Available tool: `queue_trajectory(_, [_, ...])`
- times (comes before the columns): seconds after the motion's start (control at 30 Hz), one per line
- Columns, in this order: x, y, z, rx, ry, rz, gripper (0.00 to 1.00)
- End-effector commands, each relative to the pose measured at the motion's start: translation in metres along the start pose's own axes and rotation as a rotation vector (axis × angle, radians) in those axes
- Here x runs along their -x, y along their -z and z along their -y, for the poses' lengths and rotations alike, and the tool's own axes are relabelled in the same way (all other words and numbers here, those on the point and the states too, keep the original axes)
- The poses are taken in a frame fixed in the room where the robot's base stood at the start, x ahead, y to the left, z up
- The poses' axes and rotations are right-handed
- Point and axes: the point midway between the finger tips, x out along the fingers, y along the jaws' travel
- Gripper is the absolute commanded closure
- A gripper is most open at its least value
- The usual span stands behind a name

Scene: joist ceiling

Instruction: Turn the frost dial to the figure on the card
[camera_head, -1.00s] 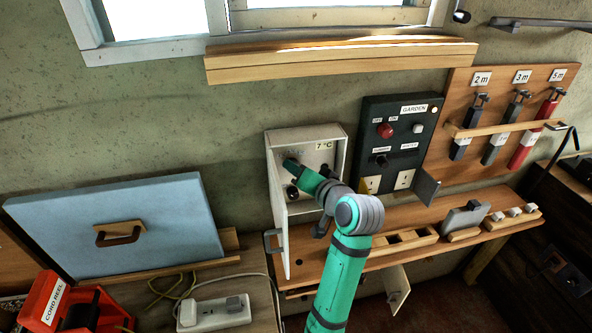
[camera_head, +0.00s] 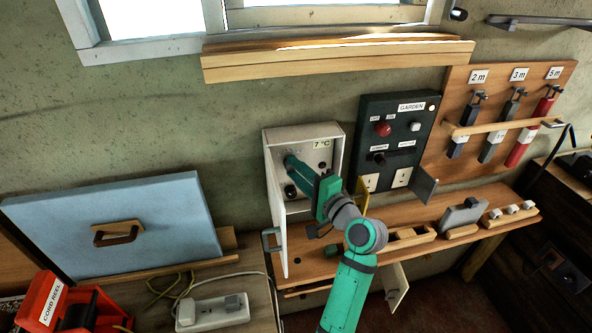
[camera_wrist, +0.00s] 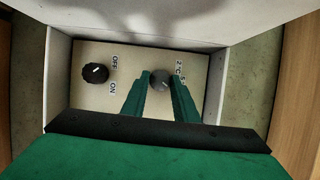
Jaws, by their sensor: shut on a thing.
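The frost dial (camera_wrist: 160,80) is a small grey round knob on the pale panel inside an open wall box (camera_head: 336,131). My gripper (camera_wrist: 158,77) has its two green fingers on either side of the dial, shut on it. Figures, one reading 2 °C, are printed beside the dial; its pointer is too small to read. A card (camera_head: 322,144) reading "7 °C" sits at the upper right inside the box in the head view. In that view my gripper (camera_head: 291,162) reaches into the box and hides the dial.
A black knob (camera_wrist: 95,73) marked OFF and ON is beside the dial. The box's door (camera_head: 277,225) hangs open at the left. A black GARDEN panel (camera_head: 398,130) is to the right, above a wooden shelf (camera_head: 345,258) with several small items.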

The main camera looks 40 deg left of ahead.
Motion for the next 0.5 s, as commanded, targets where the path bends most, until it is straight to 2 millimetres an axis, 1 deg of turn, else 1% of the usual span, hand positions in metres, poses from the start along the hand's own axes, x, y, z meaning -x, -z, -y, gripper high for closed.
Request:
queue_trajectory(0.2, [0.0009, 0.0012, -0.0012, -0.082, 0.034, -0.003, 0.96])
queue_trajectory(0.5, [0.001, 0.0015, -0.0015, -0.119, 0.049, -0.004, 0.96])
